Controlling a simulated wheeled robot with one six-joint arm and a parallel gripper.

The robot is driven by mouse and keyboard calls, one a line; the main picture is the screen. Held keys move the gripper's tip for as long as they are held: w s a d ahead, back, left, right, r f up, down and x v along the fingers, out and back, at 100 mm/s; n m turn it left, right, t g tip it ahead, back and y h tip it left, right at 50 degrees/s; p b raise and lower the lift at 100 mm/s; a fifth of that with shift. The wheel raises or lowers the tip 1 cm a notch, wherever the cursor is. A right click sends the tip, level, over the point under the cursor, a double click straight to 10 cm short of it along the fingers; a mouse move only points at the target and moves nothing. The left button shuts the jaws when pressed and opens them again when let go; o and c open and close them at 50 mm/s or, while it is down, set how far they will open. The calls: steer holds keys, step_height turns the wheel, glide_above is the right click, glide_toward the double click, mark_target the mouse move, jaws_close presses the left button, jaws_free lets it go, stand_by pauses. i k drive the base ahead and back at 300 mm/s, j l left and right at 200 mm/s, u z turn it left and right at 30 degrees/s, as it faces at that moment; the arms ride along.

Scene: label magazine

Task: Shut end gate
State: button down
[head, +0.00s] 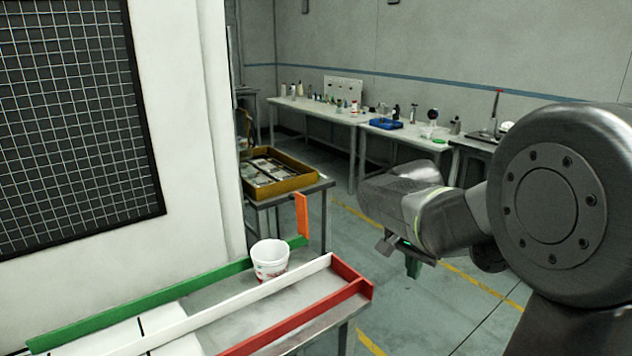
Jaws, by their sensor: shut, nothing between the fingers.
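The orange end gate (303,215) stands upright at the far end of the green rail (150,302), at the right end of the label magazine. It is raised above the rail, so the lane end below it looks open. My gripper (413,268) is to the right of the gate, past the table edge and apart from it. It points down with its fingers shut and empty. The fingers are small and partly hidden by my wrist.
A white cup (270,258) with red print stands in the lane near the gate. A white rail (235,300) and red rails (352,277) bound the neighbouring lane. A side table holds a yellow tray (292,184) behind. Open floor lies right of the magazine.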

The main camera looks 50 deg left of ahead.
mark_target(300, 199)
steer(key=i+u, duration=0.1)
steer(key=i, duration=0.75)
steer(key=i+l+u, duration=0.1)
steer(key=i, duration=0.75)
steer(key=i+j+u, duration=0.15)
steer(key=i+u, duration=0.3)
steer(key=i+j+u, duration=0.1)
steer(key=i+u, duration=0.15)
steer(key=u, duration=0.15)
steer(key=i+u, duration=0.45)
steer(key=i+l+u, duration=0.2)
steer(key=u, duration=0.25)
steer(key=i+j+u, duration=0.35)
steer(key=j, duration=0.2)
steer(key=i+j+u, duration=0.35)
steer(key=i+j, duration=0.1)
steer(key=j, duration=0.05)
